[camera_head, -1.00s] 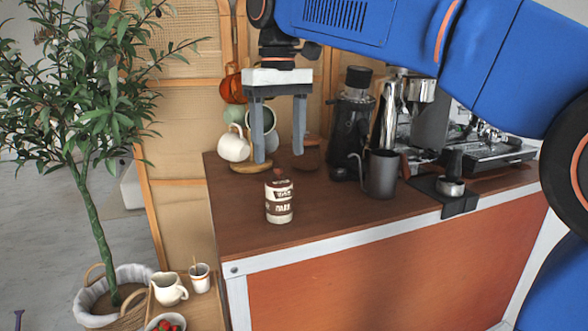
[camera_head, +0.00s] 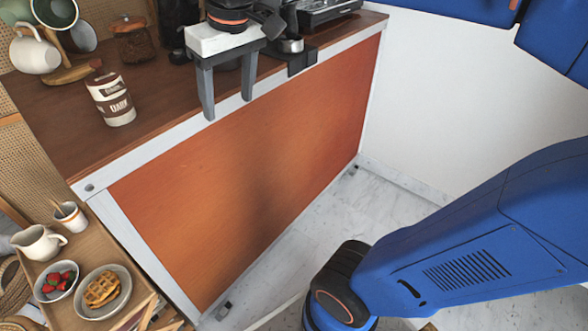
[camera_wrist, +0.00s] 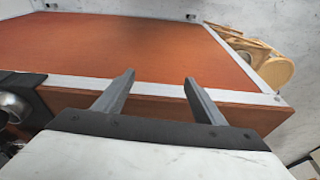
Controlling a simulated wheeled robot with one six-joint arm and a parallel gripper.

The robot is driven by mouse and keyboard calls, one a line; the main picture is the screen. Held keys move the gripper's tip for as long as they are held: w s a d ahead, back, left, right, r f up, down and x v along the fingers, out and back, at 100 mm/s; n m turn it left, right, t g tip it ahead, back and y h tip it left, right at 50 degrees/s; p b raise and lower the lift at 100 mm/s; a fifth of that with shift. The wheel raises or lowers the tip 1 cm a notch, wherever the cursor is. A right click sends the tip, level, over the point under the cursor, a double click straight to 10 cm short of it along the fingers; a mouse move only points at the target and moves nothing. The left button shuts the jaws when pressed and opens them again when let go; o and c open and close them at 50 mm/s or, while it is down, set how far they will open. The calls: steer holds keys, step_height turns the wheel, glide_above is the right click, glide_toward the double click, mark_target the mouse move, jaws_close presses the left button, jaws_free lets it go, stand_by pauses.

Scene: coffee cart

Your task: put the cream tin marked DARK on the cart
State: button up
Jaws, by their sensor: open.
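The cream tin marked DARK (camera_head: 112,101) stands upright on the brown top of the cart (camera_head: 160,98), near its front left edge. Its label is cream with brown bands and the word DARK. My gripper (camera_head: 228,110) is open and empty, with its fingers pointing down in front of the cart's front edge, to the right of the tin and apart from it. In the wrist view my gripper (camera_wrist: 158,82) shows two parted fingers with nothing between them. The cart's orange front panel (camera_wrist: 120,45) shows beyond them, and the tin is not visible there.
Mugs hang on a stand (camera_head: 68,76) behind the tin, beside a brown jar (camera_head: 134,43). A tamper on a black mat (camera_head: 300,62) lies close right of my gripper. A wooden side table holds a jug (camera_head: 38,243), a strawberry bowl (camera_head: 56,283) and a waffle plate (camera_head: 102,292).

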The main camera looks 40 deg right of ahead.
steer(key=s+d+f+m+t, duration=0.1)
steer(key=s+d+f, duration=0.3)
steer(key=f, duration=0.4)
steer(key=s+d+f+m+t, duration=0.1)
steer(key=s+d+f, duration=0.3)
steer(key=s+f, duration=0.2)
step_height(320, 180, down, 3)
steer(key=shift+s+r+m+h, duration=0.2)
steer(key=shift+s+m+h, duration=0.1)
steer(key=shift+s, duration=0.1)
